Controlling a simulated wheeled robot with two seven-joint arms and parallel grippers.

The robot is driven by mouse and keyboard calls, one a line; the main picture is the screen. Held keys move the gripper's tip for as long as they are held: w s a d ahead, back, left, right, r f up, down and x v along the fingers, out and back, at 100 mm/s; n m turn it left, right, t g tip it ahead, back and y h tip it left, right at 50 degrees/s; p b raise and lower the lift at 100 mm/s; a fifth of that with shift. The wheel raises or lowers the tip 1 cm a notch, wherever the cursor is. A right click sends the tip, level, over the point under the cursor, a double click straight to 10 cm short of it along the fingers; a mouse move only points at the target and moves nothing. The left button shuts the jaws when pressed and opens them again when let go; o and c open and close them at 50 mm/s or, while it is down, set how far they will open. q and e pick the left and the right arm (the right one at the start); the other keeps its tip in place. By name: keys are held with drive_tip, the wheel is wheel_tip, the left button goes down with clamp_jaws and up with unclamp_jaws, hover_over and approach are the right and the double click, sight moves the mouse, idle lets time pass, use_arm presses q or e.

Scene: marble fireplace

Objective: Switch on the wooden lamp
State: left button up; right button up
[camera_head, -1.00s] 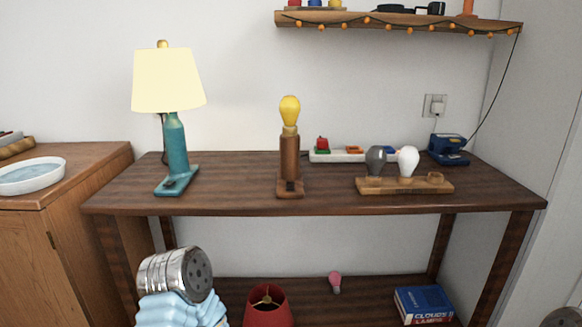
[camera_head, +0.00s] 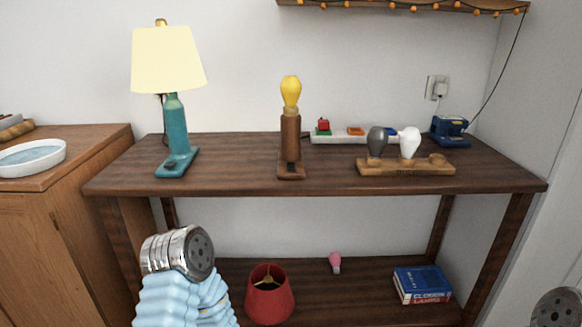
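The wooden lamp (camera_head: 290,138) stands upright near the middle of the dark table top. It has a brown post on a small brown base (camera_head: 291,172) with a dark switch-like spot, and a yellow bulb (camera_head: 290,91) with no shade. A red lampshade (camera_head: 269,295) sits on the lower shelf. My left arm shows at the lower left, in front of the table and well apart from the lamp. Part of my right arm shows at the lower right corner. Neither gripper's fingers are in view.
A teal lamp (camera_head: 176,128) with a cream shade stands at the left. A wooden bulb holder (camera_head: 405,168) with grey and white bulbs, a power strip (camera_head: 341,136) and a blue device (camera_head: 449,130) are at the right.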

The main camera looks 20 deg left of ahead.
use_arm(q)
clamp_jaws()
idle(0.4)
idle(1.2)
